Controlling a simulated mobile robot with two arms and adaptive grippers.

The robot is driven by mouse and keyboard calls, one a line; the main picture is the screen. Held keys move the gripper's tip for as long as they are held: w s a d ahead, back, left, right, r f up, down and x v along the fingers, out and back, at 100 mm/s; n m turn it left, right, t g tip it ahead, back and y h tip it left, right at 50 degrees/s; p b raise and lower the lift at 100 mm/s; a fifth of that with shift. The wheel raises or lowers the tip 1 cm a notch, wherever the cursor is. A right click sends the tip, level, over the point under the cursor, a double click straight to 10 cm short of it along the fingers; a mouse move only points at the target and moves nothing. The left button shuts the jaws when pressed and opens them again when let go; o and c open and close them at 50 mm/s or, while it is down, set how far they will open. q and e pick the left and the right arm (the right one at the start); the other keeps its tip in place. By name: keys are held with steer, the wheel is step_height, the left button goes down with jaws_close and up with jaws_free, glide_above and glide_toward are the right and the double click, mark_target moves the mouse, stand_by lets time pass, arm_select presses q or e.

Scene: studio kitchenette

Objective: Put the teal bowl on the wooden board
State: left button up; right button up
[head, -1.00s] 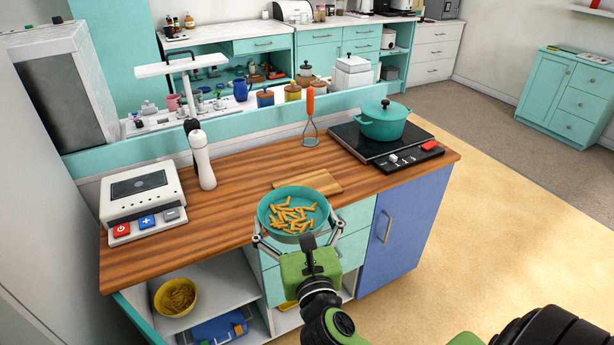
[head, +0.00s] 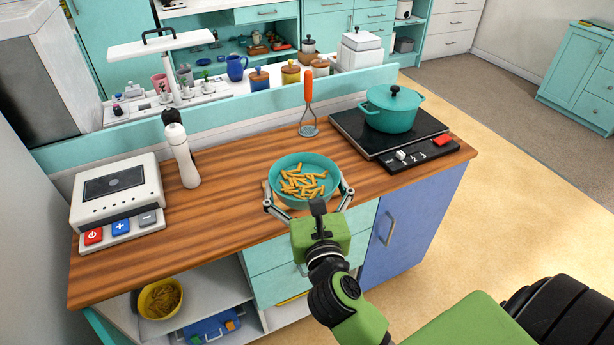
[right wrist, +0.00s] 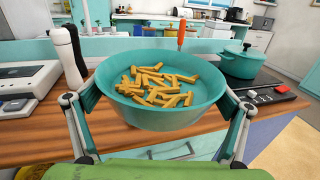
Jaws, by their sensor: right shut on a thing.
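The teal bowl (head: 281,194) holds several pasta-like yellow pieces. My right gripper (head: 308,199) is shut on it, a finger at each side of its rim. The bowl is level, and the right wrist view also shows it (right wrist: 165,118) between the fingers. The wooden board (head: 266,188) is almost wholly hidden behind the bowl; only a sliver shows at the bowl's left. The bowl overlaps the board in the head view, but I cannot tell whether they touch. My left gripper is not in view.
A teal pot (head: 391,108) stands on the black cooktop (head: 350,130) at the right. A white bottle (head: 182,155) and a white appliance (head: 117,190) are at the left. The counter between them and the bowl is clear.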

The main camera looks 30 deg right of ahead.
steer(key=shift+w+d+r, duration=0.1)
steer(key=shift+w, duration=0.25)
steer(key=w+d+f, duration=0.2)
steer(key=w, duration=0.1)
steer(key=w+d+f+b, duration=0.1)
steer(key=w+f, duration=0.2)
steer(key=w, duration=0.1)
steer(key=w+d+f, duration=0.2)
steer(key=w+f, duration=0.1)
steer(key=shift+w+d+f+b, duration=0.15)
steer(key=shift+d+f+b, duration=0.15)
steer(key=shift+b, duration=0.1)
steer(key=shift+w+d+f, duration=0.1)
steer(key=shift+w+f, duration=0.1)
steer(key=shift+w+d+f+b, duration=0.1)
steer(key=shift+f+b, duration=0.45)
steer(key=shift+f, duration=0.35)
steer(key=shift+w+d+f+b, duration=0.1)
steer(key=shift+f+b, duration=0.4)
steer(key=shift+f, duration=0.35)
steer(key=shift+f, duration=0.15)
steer(key=o, duration=1.3)
steer(key=shift+f, duration=0.15)
steer(key=shift+s+a, duration=0.1)
